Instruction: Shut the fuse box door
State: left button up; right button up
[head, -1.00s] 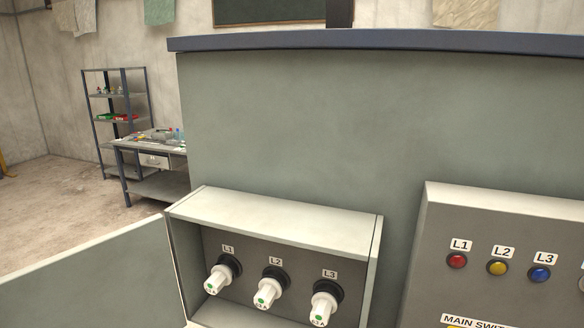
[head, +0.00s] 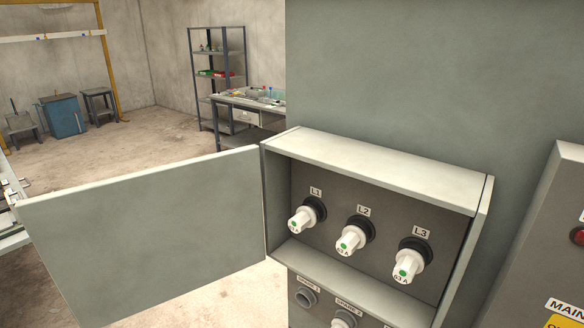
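The fuse box (head: 385,170) is mounted on a grey-green panel in the head view. Its door (head: 150,235) is hinged on the box's left side and stands wide open, swung out to the left. Inside the box, white fuses sit in black holders under the labels L1 (head: 302,217), L2 (head: 352,238) and L3 (head: 409,259). Neither of my grippers shows in the view.
A grey control box (head: 545,240) with a red lamp stands to the right of the fuse box. Spare fuse holders (head: 307,297) are below the fuses. A shelf rack (head: 218,80) and a workbench (head: 248,105) stand at the back. The floor (head: 120,150) behind the door is largely open.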

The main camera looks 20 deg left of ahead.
aim_at(116, 249)
jog(key=i+j, duration=0.1)
jog(key=j, duration=0.65)
jog(key=i+j, duration=0.1)
jog(key=j, duration=0.6)
jog(key=j+z, duration=0.2)
jog(key=j, duration=0.6)
jog(key=j+z, duration=0.25)
jog(key=j, duration=0.55)
jog(key=j+z, duration=0.2)
jog(key=j, duration=0.6)
jog(key=z, duration=1)
jog(key=k, duration=0.05)
